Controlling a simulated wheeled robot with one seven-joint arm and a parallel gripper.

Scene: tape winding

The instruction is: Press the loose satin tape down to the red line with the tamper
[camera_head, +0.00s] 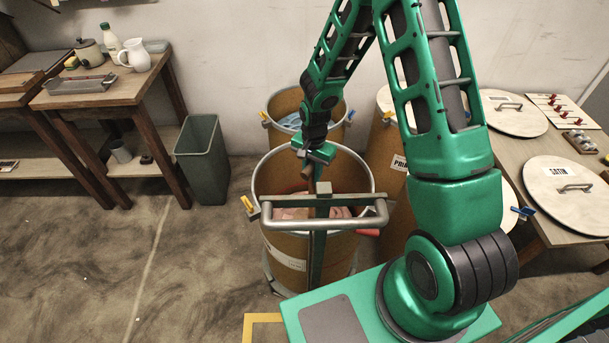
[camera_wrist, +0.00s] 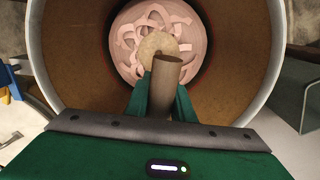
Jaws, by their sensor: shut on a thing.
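My gripper (camera_head: 312,162) points down into the open top of a brown fibre drum (camera_head: 285,243). In the wrist view my gripper (camera_wrist: 161,98) is shut on the brown handle of the tamper (camera_wrist: 166,72). The tamper's round tan foot (camera_wrist: 157,46) shows beyond the handle, over loose pink satin tape (camera_wrist: 128,45) lying in loops deep in the drum. I cannot tell whether the foot touches the tape. In the head view some pink tape (camera_head: 341,212) shows inside the drum. I cannot make out the red line in either view.
Another drum (camera_head: 283,104) with blue contents stands behind, and a drum marked PRI (camera_head: 385,148) stands to the right. A lid labelled SATIN (camera_head: 556,187) lies on the right table. A grey bin (camera_head: 203,163) stands at left. The left floor is clear.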

